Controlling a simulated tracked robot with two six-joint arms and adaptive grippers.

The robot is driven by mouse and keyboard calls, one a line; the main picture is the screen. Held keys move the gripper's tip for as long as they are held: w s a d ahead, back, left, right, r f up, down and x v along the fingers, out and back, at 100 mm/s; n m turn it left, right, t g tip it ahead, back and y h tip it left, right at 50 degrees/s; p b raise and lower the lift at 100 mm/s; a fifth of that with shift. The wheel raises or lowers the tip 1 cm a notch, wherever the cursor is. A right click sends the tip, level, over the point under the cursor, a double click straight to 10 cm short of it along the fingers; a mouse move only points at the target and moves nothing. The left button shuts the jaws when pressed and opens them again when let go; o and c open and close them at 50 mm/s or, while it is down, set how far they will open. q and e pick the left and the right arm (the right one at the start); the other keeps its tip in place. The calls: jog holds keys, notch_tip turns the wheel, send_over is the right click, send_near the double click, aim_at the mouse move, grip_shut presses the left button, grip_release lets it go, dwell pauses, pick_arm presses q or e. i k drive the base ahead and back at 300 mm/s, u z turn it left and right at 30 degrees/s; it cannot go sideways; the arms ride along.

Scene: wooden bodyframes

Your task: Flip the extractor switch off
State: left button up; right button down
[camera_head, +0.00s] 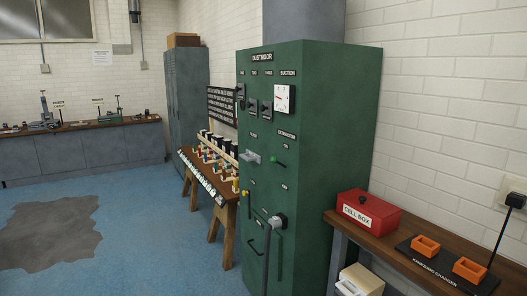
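The extractor switch (278,162) is a small lever with a green tip on the front of the tall green cabinet (312,180) labelled DUSTMOOR. It sits below the label that reads EXTRACTOR (286,135). The lever lies between a small upper label and a small lower label, both too small to read surely. Its green tip points up and to the left, nearer the upper label. Neither my left nor my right gripper is in view, and nothing touches the switch.
Left of the switch is a grey handle (251,157); above are small switches and a white suction gauge (285,99). A grey hose (275,252) hangs below. A wooden bench (420,258) with a red cell box (369,212) stands right. Blue floor (150,225) is open left.

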aim_at(273, 160)
jog(key=u, duration=0.1)
jog(key=i, duration=1.3)
jog(key=z, duration=0.45)
